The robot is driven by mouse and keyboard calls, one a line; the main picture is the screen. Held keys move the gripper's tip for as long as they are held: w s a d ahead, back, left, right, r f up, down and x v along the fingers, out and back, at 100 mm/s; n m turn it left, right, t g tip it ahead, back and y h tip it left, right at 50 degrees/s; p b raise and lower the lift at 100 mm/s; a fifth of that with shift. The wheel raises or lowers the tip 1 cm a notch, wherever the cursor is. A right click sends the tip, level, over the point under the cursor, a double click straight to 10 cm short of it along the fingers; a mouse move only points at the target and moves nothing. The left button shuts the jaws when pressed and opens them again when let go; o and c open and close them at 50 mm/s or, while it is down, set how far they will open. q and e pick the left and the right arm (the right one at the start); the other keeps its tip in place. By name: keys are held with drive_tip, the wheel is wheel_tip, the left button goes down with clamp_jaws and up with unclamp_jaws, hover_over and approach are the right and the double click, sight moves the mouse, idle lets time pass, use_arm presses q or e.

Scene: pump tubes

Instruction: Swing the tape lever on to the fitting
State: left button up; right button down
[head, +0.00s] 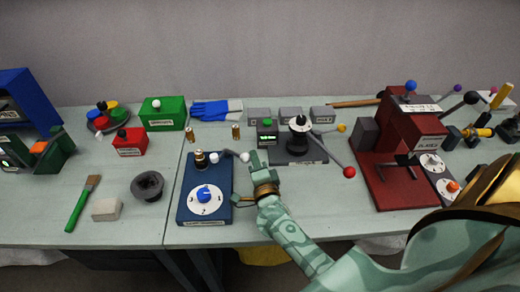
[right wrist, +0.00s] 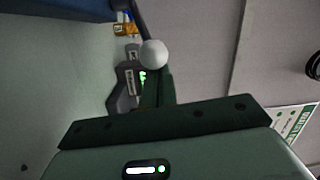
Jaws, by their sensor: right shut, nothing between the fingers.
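A blue box (head: 182,208) with a white dial and blue knob stands on the table, left of my right arm. A small brass fitting (head: 201,163) stands upright at its back edge. A lever with a white ball knob (head: 244,157) reaches right from beside the fitting, its knob out past the box's right side. I take this as the tape lever; the label is too small to read. My right gripper (head: 255,157) is shut and empty, just right of the knob. In the right wrist view the white knob (right wrist: 153,53) shows just beyond the fingertips; contact is unclear.
Behind the gripper is a dark grey device (head: 298,155) with a red-knobbed lever. A red machine (head: 410,135) stands further right. Two small brass pieces (head: 236,132) stand behind the blue box.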

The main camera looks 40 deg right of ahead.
sight(243, 160)
drive_tip(key=shift+s+a+r+p, duration=0.15)
drive_tip(key=shift+a+p, duration=0.1)
drive_tip(key=shift+a, duration=0.3)
drive_tip(key=shift+s+a+f+p, duration=0.1)
drive_tip(key=shift+a+p, duration=0.15)
drive_tip(key=shift+a, duration=1.05)
drive_tip(key=shift+s+a+p, duration=0.1)
drive_tip(key=shift+a+p, duration=0.05)
drive_tip(key=shift+p, duration=0.15)
drive_tip(key=shift+a+f, duration=0.2)
drive_tip(key=shift+d, duration=0.1)
